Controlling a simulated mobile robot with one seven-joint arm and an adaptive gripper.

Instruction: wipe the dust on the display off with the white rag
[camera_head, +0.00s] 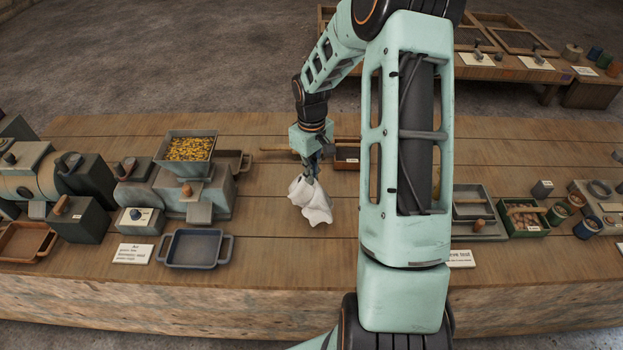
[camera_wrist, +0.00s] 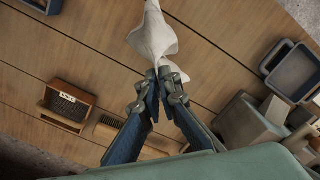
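The white rag (camera_head: 314,204) hangs crumpled from my gripper (camera_head: 311,174) over the middle of the wooden table. In the wrist view the rag (camera_wrist: 153,36) is pinched between the two fingertips (camera_wrist: 164,82) and spreads out beyond them. My gripper is shut on it. I cannot tell for sure which thing is the display, and I can make out no dust. A small brown box with a white label (camera_head: 347,158) stands behind and right of the rag, partly hidden by my arm. It also shows in the wrist view (camera_wrist: 67,103), left of my gripper, apart from the rag.
A grey machine with a hopper of yellow bits (camera_head: 188,149) stands left of the rag. A blue-grey tray (camera_head: 193,249) lies near the front edge. A green box (camera_head: 525,218) and a grey tray (camera_head: 473,203) are at right. The table around the rag is clear.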

